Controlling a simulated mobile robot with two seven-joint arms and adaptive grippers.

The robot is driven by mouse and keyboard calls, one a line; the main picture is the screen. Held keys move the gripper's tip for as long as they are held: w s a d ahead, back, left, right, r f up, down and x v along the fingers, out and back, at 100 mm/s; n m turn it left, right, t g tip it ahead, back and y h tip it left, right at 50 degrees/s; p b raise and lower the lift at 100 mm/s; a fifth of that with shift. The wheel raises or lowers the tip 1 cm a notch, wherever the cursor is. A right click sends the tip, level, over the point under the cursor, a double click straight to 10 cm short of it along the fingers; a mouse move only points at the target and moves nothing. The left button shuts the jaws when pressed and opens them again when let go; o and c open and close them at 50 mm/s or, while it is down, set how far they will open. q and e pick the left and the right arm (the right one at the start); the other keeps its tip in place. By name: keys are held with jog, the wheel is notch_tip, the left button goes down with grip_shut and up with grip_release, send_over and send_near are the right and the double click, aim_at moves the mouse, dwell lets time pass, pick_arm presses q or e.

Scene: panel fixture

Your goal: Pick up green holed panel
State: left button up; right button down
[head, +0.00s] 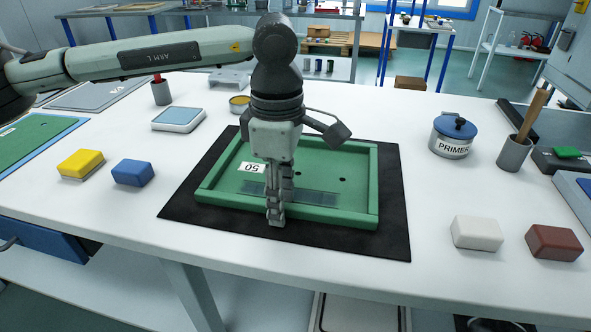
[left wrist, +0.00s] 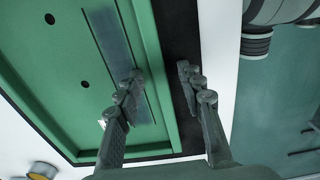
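The green holed panel (head: 350,163) is a shallow green tray with a raised rim, a few dark holes, a white "50" label and a dark strip. It lies flat on a black mat (head: 395,232) on the white table. My left gripper (head: 275,207) points down at the panel's front rim in the head view. In the left wrist view its two fingers (left wrist: 162,82) are spread apart, one over the panel's inside (left wrist: 62,75) and one beyond the rim, over the mat (left wrist: 181,50). Nothing is between them but the rim below; contact cannot be told. My right gripper is not in view.
Yellow (head: 81,164) and blue (head: 133,172) blocks lie left; white (head: 477,232) and brown (head: 554,242) blocks lie right. A round tin (head: 239,104) is behind the panel.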

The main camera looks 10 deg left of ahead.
pick_arm(q)
grip_shut()
jog(key=shift+r, duration=0.15)
